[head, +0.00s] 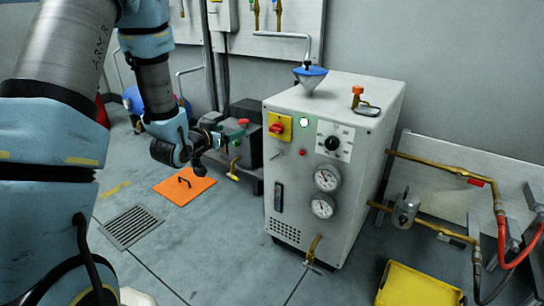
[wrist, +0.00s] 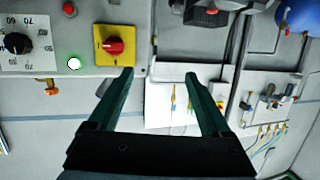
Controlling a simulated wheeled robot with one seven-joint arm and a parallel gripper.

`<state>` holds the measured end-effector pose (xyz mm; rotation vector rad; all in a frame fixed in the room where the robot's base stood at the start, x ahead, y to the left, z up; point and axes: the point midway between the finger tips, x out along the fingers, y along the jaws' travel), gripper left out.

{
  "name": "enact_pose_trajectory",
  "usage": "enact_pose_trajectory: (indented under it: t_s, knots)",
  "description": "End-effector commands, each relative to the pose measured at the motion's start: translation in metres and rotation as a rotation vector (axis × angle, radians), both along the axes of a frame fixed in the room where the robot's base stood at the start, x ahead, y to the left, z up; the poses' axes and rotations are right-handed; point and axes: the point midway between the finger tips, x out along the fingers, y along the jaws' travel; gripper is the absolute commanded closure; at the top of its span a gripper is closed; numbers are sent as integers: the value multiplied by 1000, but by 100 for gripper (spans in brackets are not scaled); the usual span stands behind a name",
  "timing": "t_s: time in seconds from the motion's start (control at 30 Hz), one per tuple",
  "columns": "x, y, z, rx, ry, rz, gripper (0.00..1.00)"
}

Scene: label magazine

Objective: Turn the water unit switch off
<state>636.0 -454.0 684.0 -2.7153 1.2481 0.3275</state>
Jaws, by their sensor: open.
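The water unit is a white cabinet (head: 290,205) in the middle of the head view. Its red rotary switch (head: 277,128) sits on a yellow plate (head: 286,120) at the upper left of the front. In the wrist view the red switch (wrist: 115,46) on its yellow plate (wrist: 100,32) appears at upper left, just beyond the left fingertip. A round lamp (head: 303,122) beside it glows white with a green rim. My gripper (wrist: 158,75) is open and empty, with nothing between its fingers. In the head view it is left of the cabinet, apart from the switch.
A dial (head: 333,142), two gauges (head: 327,178) and a small red button (head: 301,152) share the front. A blue funnel (head: 310,71) stands on top. A dark pump (head: 243,145) lies behind my gripper. A yellow tray (head: 415,287) and pipes are at right.

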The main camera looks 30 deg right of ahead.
Motion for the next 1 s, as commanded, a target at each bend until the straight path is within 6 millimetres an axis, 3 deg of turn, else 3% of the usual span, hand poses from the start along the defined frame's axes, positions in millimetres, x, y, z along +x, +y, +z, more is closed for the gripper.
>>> enact_pose_trajectory:
  t_s: [0.03,0.1,0.37,1.0]
  knots:
    - [-8,-17,-27,-46,-28,-51,18]
    - [-18,-34,-36,-110,-64,-107,18]
    - [-38,-61,-42,-226,-117,-203,18]
    - [9,-145,-40,-228,-120,-203,18]
